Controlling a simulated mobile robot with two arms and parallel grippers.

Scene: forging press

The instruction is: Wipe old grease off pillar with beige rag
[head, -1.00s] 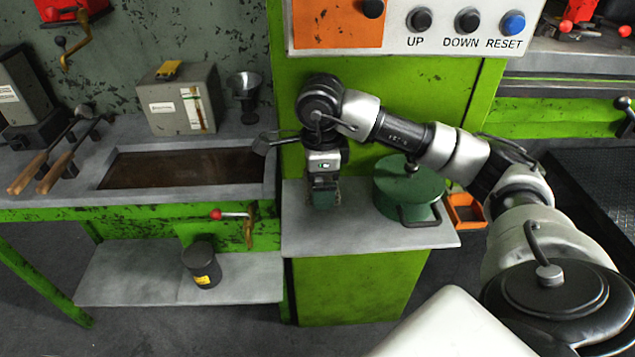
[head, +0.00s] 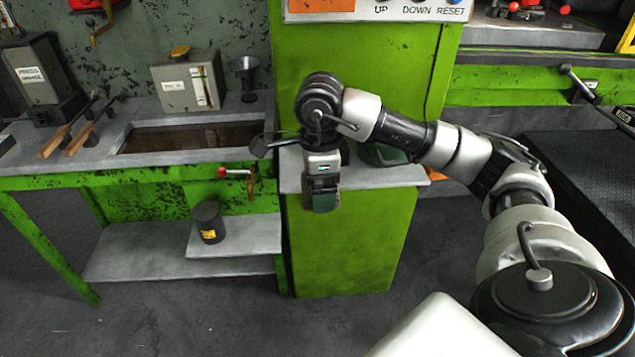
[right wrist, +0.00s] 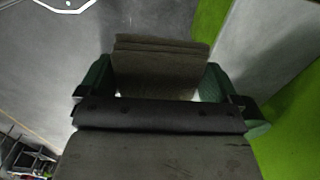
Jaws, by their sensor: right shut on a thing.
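The green pillar (head: 375,62) rises behind a grey shelf, with small dark specks on its lower face. My right gripper (head: 322,203) points down in front of the shelf's front edge, apart from the pillar. In the right wrist view its green fingers are shut on a folded, layered cloth, the rag (right wrist: 160,68), which looks grey-beige in the shade. The rag is hidden in the head view. My forearm covers part of the pillar. I cannot make out a clear grease patch. My left gripper is not in view.
A green lidded pot (head: 382,155) stands on the grey shelf (head: 410,176), partly behind my arm. A workbench with a sunken tray (head: 190,138), a grey box (head: 188,82) and wooden-handled tools is at left. A black canister (head: 208,222) stands on the low shelf. The floor in front is clear.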

